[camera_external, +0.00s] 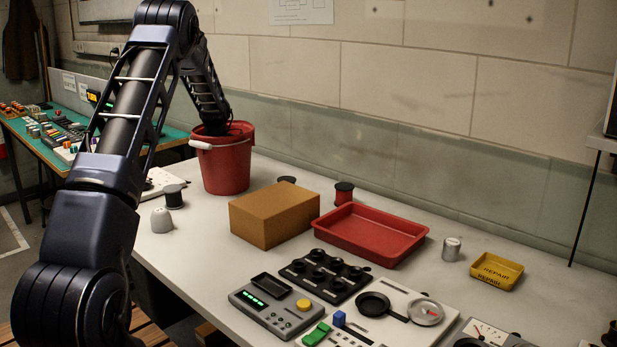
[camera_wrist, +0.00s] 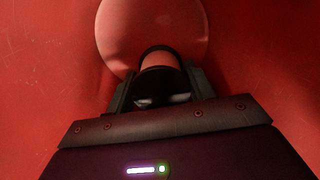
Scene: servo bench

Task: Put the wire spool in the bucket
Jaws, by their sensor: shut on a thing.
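The red bucket (camera_external: 226,170) stands upright on the bench at the back left, with its pale handle hanging at the front. My arm reaches down into it, and the bucket wall hides my gripper in the external view. In the wrist view, my gripper (camera_wrist: 160,88) is inside the bucket, with red wall (camera_wrist: 45,75) all around and a paler round patch of the floor ahead. Its fingers are shut on a dark-rimmed round thing, seemingly the wire spool (camera_wrist: 160,72). Its lower part is hidden, and I cannot tell whether it touches the floor.
A cardboard box (camera_external: 272,216) and a red tray (camera_external: 370,235) lie to the right. Devices and pans fill the front. Some bench is clear just in front of the bucket.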

